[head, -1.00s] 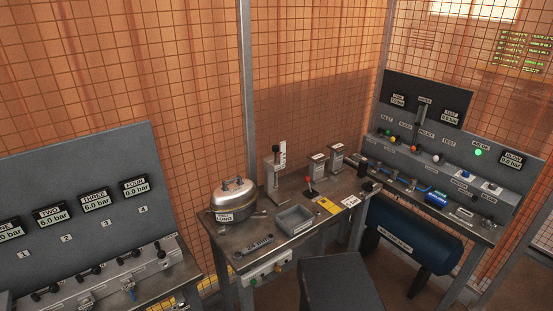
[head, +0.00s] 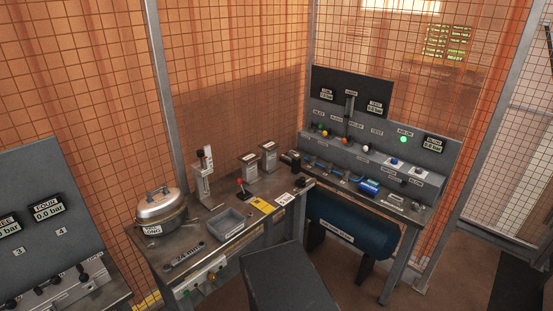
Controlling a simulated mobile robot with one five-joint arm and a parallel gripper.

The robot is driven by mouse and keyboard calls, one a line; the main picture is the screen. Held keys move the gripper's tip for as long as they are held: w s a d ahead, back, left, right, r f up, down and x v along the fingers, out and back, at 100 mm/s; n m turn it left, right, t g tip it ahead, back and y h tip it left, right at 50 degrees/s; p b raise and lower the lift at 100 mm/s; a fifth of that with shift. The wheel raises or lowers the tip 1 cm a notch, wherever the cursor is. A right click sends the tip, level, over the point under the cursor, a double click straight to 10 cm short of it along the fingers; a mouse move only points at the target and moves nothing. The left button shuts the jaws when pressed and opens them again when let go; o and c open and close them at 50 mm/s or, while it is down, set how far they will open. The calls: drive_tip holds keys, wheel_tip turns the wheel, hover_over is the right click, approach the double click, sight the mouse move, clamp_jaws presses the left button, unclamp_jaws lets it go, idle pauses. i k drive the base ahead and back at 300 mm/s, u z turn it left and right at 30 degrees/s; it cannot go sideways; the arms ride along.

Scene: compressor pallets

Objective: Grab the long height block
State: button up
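No block can be read clearly as the long height block. Two small upright grey blocks with pale labels stand at the back of the middle bench: a left one (head: 249,166) and a right one (head: 269,157). Their lettering is too small to read. A flat dark bar (head: 185,257) with white lettering lies at the bench's front left. A lidded metal pot (head: 160,211) stands at the bench's left end, with a label that seems to read "LONG". My gripper is not in view.
A dark blue tank (head: 350,226) lies beneath the right panel (head: 385,135). A dark box shape fills the bottom middle. Wire mesh closes the back.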

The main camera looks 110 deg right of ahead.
sight(268, 147)
drive_tip(key=u, duration=0.05)
drive_tip(key=k, duration=2.3)
drive_tip(key=z, duration=1.45)
drive_tip(key=i, duration=1)
drive_tip(key=z, duration=0.1)
